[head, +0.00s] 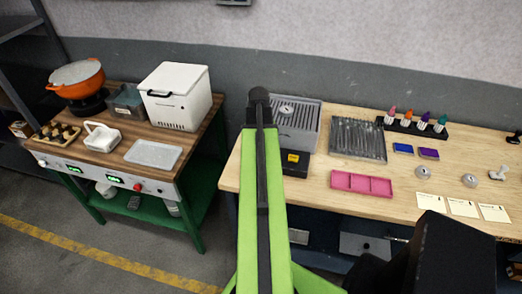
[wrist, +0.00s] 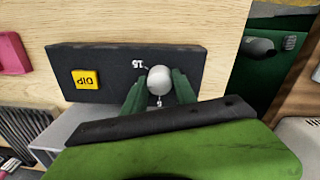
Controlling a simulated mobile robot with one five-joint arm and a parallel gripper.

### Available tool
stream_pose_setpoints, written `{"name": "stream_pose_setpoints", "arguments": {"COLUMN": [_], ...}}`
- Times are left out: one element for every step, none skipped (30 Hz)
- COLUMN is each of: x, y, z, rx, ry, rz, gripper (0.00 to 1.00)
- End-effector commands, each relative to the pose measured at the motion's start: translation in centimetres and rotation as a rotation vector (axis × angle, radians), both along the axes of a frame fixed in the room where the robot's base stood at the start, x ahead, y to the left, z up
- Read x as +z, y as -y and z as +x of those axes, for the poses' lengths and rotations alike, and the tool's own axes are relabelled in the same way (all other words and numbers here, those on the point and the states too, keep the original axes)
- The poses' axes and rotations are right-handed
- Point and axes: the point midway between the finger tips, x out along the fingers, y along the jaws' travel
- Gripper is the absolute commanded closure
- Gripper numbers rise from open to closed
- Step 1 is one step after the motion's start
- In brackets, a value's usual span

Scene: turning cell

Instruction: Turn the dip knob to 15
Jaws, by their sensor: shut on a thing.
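The dip knob (wrist: 159,78) is a pale round knob on a black panel (wrist: 115,62), seen in the wrist view. A yellow DIP label (wrist: 85,79) sits on the same panel and appears upside down. White marks stand around the knob: a 15 at its upper left and another small mark below it. My gripper (wrist: 159,92) has its green fingers on both sides of the knob and is shut on it. Which mark the knob points to cannot be told. In the head view the yellow label (head: 293,158) shows, but my arm hides the knob and the gripper.
The panel stands on a wooden bench beside a grey machine with a gauge (head: 298,122). A pink tray (head: 361,184) and a ribbed grey rack (head: 358,139) lie to the right. A second table with an orange pot (head: 77,79) and white box (head: 177,93) stands left, across a gap.

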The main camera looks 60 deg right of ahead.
Motion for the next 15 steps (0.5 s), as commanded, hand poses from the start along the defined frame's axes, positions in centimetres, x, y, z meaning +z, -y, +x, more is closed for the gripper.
{"name": "stream_pose_setpoints", "arguments": {"x": [0.02,0.02,0.02,0.02,0.02,0.02,0.02,0.02,0.02,0.02,0.02,0.03,0.03,0.03,0.03], "y": [0.10,0.10,0.12,0.12,0.13,0.14,0.14,0.16,0.17,0.17,0.19,0.20,0.20,0.20,0.21], "z": [-0.18,-0.18,-0.19,-0.19,-0.19,-0.20,-0.19,-0.19,-0.19,-0.20,-0.20,-0.20,-0.20,-0.20,-0.21], "rx": [-0.043,-0.071,-0.109,-0.137,-0.164,-0.200,-0.226,-0.252,-0.286,-0.310,-0.334,-0.364,-0.385,-0.405,-0.431], "ry": [-0.005,-0.005,-0.006,-0.006,-0.006,-0.006,-0.006,-0.006,-0.005,-0.005,-0.005,-0.005,-0.005,-0.005,-0.005], "rz": [-0.001,-0.001,-0.002,-0.002,-0.002,-0.003,-0.003,-0.003,-0.003,-0.003,-0.003,-0.004,-0.004,-0.004,-0.004], "gripper": [1.00,1.00,1.00,1.00,1.00,1.00,1.00,1.00,1.00,1.00,1.00,1.00,1.00,1.00,1.00]}}
